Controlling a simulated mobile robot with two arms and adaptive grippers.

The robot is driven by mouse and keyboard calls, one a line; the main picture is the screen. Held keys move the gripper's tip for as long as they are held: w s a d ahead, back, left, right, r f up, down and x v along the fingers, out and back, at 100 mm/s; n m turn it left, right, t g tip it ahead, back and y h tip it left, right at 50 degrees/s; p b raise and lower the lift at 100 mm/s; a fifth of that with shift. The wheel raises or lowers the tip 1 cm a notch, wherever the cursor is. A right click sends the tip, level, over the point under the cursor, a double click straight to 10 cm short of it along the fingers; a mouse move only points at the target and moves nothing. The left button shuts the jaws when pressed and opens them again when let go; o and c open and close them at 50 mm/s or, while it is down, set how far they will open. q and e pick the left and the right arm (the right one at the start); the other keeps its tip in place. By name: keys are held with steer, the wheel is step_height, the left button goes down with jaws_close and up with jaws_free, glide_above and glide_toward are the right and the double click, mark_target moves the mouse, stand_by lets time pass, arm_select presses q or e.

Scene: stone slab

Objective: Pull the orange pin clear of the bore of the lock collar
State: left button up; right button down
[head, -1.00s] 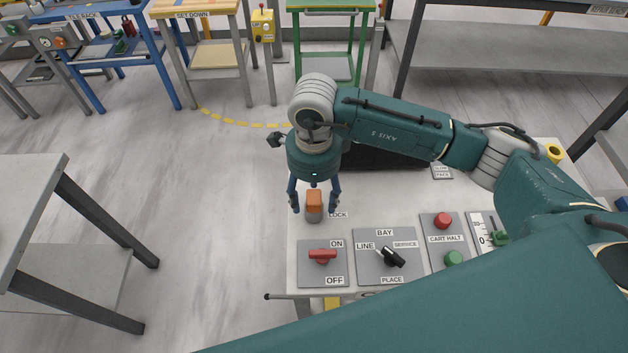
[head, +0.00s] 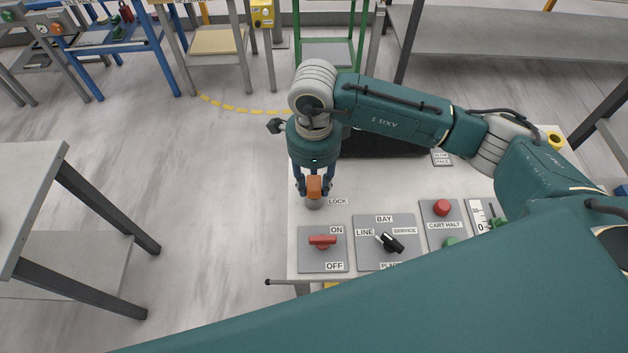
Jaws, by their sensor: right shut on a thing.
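The orange pin (head: 314,188) stands upright at the left side of the control panel, by the LOCK label. The grey lock collar (head: 314,204) is directly below it on the panel top, and the pin's lower part appears to be in it. My right gripper (head: 314,184) points down from above and is shut on the orange pin, one finger on each side. The bore itself is hidden. My left gripper is not in view.
Near the collar are the red ON/OFF switch (head: 322,241), the black selector knob (head: 391,243) and the red cart halt button (head: 442,207). A grey table (head: 30,190) stands at the left, with open floor between.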

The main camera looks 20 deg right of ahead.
steer(key=shift+r+p, duration=1.2)
steer(key=shift+r, duration=1.4)
steer(key=shift+r, duration=0.1)
steer(key=shift+r+p, duration=1)
steer(key=shift+r, duration=1.95)
